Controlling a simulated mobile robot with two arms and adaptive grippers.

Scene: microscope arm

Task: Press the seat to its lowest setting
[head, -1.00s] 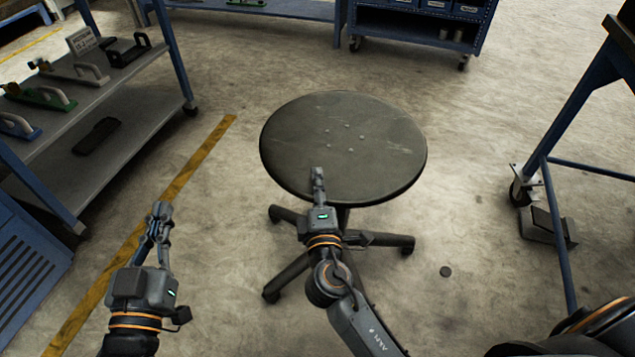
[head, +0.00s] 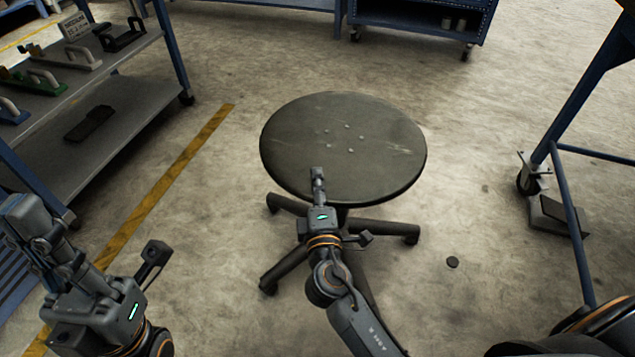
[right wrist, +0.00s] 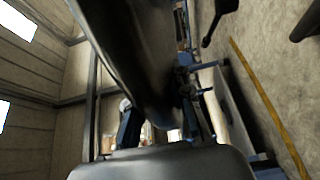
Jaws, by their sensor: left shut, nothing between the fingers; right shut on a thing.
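The stool's round dark seat (head: 345,140) is in the middle of the head view, roughly level, above a dark base with splayed legs (head: 385,226). My right gripper (head: 318,174) is shut on the seat's near edge. In the right wrist view the seat's dark rim (right wrist: 130,55) fills the upper middle, close to the camera. The stool's column is mostly hidden under the seat and behind my right arm. My left gripper (head: 28,215) is shut and empty at the lower left, apart from the stool.
A shelf unit (head: 120,140) with several tools stands at the left. A blue cart (head: 420,25) is at the back and a blue wheeled frame (head: 570,190) at the right. The floor around the stool is otherwise clear.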

